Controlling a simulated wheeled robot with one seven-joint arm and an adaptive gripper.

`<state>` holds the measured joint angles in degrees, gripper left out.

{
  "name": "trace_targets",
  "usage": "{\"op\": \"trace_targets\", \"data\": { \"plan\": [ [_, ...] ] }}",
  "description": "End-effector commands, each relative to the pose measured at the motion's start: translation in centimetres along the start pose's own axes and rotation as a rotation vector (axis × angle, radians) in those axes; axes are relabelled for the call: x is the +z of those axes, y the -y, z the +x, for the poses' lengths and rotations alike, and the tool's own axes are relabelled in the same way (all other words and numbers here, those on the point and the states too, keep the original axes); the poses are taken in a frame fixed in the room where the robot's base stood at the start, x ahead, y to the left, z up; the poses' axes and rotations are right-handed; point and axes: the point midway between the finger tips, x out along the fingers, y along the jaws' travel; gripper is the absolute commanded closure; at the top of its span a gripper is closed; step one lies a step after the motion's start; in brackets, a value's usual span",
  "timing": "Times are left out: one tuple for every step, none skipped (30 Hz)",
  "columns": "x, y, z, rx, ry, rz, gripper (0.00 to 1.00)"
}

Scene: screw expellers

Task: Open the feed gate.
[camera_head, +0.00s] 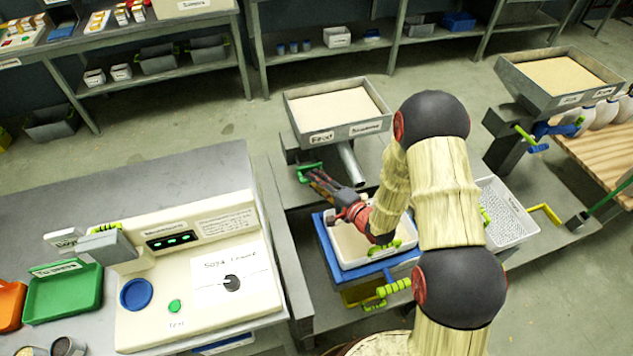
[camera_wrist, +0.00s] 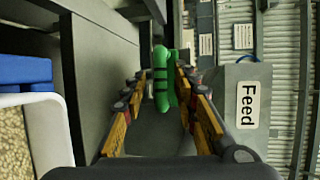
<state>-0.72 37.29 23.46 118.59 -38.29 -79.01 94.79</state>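The feed gate's green handle (camera_head: 309,168) sticks out below the front of the metal hopper labelled Feed (camera_head: 367,128). In the wrist view the green handle (camera_wrist: 161,82) lies straight ahead, between the lines of my two fingers. My gripper (camera_head: 318,181) is at the handle in the head view, its fingers pointing at it. In the wrist view my gripper (camera_wrist: 161,72) is open, with a gap on the left of the handle. The right finger overlaps part of the green piece, and I cannot tell whether it touches. The gate plate itself is not clearly seen.
A white tub (camera_head: 345,262) on a blue stand (camera_head: 323,239) sits below my forearm. A metal spout (camera_head: 351,163) is right of the handle. A control console (camera_head: 200,270) stands at the left. A second hopper (camera_head: 518,83) is at the upper right.

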Motion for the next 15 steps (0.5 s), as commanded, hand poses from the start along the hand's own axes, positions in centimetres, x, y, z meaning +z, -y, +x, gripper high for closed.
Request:
{"op": "trace_targets", "data": {
  "plan": [
    [0.0, 0.0, 0.0, -0.001, 0.0, 0.0, 0.7],
    [0.0, 0.0, 0.0, -0.001, 0.0, 0.0, 0.7],
    [0.0, 0.0, 0.0, -0.001, 0.0, 0.0, 0.7],
    [0.0, 0.1, 0.0, -0.001, 0.0, 0.0, 0.7],
    [0.0, 0.1, 0.0, -0.001, 0.0, 0.0, 0.7],
    [0.0, 0.1, 0.0, -0.001, 0.0, 0.0, 0.7],
    [0.0, 0.1, 0.0, -0.001, 0.0, 0.0, 0.7],
    [0.0, 0.1, -0.1, -0.001, 0.0, 0.0, 0.7],
    [-0.1, 0.1, -0.3, -0.001, -0.001, 0.0, 0.7],
    [-0.1, 0.1, -0.5, -0.002, -0.001, 0.0, 0.7],
    [-0.1, 0.1, -0.8, -0.002, -0.002, 0.0, 0.7],
    [-0.1, 0.1, -1.3, -0.001, -0.002, 0.001, 0.7],
    [-0.1, 0.0, -1.7, 0.0, -0.002, 0.001, 0.7],
    [-0.1, 0.0, -2.2, 0.001, -0.002, 0.002, 0.7],
    [-0.1, 0.0, -3.0, 0.0, -0.004, 0.002, 0.7]
  ]
}}
